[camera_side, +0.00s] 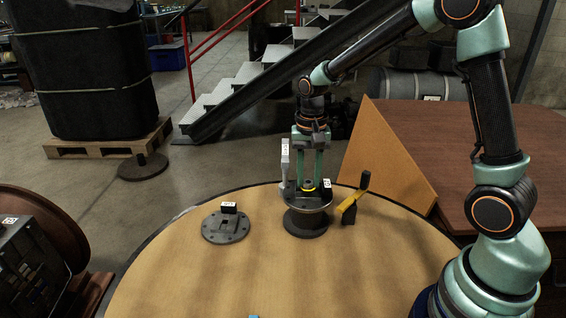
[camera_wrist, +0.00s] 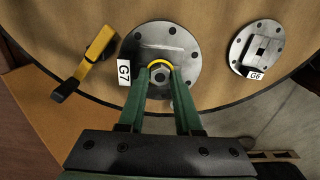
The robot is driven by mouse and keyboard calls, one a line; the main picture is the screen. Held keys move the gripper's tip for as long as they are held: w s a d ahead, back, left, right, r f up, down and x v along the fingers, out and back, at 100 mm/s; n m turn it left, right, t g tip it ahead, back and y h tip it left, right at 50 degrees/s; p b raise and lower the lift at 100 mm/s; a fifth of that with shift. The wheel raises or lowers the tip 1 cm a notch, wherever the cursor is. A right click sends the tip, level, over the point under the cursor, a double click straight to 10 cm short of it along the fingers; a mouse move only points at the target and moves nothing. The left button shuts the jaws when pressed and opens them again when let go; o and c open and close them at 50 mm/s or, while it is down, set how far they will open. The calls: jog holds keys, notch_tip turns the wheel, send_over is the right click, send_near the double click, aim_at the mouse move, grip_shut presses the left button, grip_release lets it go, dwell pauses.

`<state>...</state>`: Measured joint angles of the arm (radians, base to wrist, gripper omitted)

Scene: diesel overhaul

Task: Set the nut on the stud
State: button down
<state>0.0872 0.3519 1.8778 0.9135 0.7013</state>
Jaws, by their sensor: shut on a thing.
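My gripper (camera_side: 309,184) points straight down over the round flanged pedestal (camera_side: 306,219) labelled G7. In the wrist view, its green fingers (camera_wrist: 161,73) are shut on a grey nut (camera_wrist: 160,77) near the middle of that flange (camera_wrist: 184,40). A yellow ring (camera_wrist: 160,63) shows at the nut, and a yellow band (camera_side: 309,189) shows between the fingertips in the side view. The stud is not visible; the nut and fingers cover the flange's centre. I cannot tell whether the nut touches the stud or sits above it.
A low flange (camera_side: 226,228) labelled G6 lies to the left. A yellow-and-black tool (camera_side: 350,205) stands close on the right. A grey upright piece (camera_side: 284,163) stands just left of my gripper. The front of the round wooden table (camera_side: 270,280) is mostly clear.

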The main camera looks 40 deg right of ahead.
dwell(0.4)
jog(key=c, duration=0.5)
grip_release()
notch_tip(320, 180, up, 12)
jog(key=shift+r, duration=0.1)
